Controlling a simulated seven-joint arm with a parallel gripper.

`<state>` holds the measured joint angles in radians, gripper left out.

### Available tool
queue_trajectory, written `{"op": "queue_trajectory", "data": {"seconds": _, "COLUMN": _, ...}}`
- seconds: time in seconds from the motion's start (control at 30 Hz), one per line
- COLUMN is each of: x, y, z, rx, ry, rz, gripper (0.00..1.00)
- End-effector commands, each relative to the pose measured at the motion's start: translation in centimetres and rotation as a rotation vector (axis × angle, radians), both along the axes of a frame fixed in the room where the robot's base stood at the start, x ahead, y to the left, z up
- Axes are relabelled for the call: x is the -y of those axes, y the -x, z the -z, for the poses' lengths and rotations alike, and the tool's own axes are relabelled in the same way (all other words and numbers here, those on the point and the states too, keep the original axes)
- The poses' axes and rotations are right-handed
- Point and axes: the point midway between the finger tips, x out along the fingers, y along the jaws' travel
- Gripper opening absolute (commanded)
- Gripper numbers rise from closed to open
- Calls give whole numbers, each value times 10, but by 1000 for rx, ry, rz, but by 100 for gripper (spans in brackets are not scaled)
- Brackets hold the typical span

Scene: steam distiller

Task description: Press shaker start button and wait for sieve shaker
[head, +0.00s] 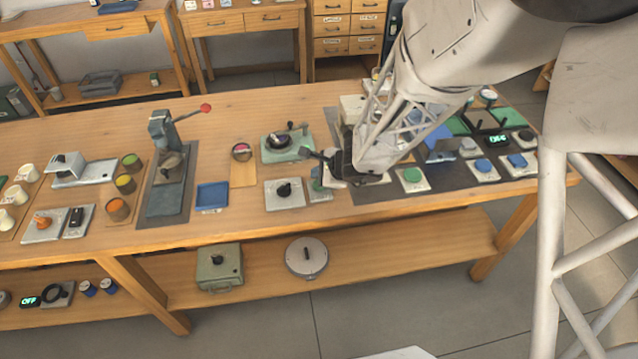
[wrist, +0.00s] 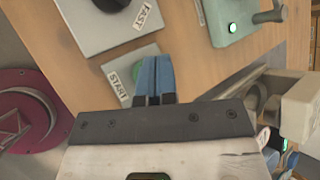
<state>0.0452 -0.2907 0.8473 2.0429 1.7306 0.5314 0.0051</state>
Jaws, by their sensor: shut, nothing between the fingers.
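The start button's small grey plate (head: 319,196), labelled START in the wrist view (wrist: 118,82), sits at the table's front edge, right of the dial plate. My gripper (head: 311,154) is shut and empty; its blue-grey fingertips (wrist: 152,72) lie together over the START plate in the wrist view. The sieve shaker appears to be the green-based machine (head: 272,156) behind the dial plate.
A dial plate (head: 271,202) with a black knob, labelled FAST in the wrist view, adjoins the START plate on the left. A plate with a green button (head: 411,175) stands to the right on a dark mat. A blue tray (head: 212,196) lies farther left, with bare wood around it.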

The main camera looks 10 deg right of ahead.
Motion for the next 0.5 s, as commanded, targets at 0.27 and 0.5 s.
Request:
{"op": "queue_trajectory", "data": {"seconds": 0.27, "x": 0, "y": 0, "z": -19, "rx": 2, "ry": 1, "rz": -1, "gripper": 0}}
{"op": "queue_trajectory", "data": {"seconds": 0.5, "x": 0, "y": 0, "z": -36, "rx": 1, "ry": 0, "rz": 1, "gripper": 0}}
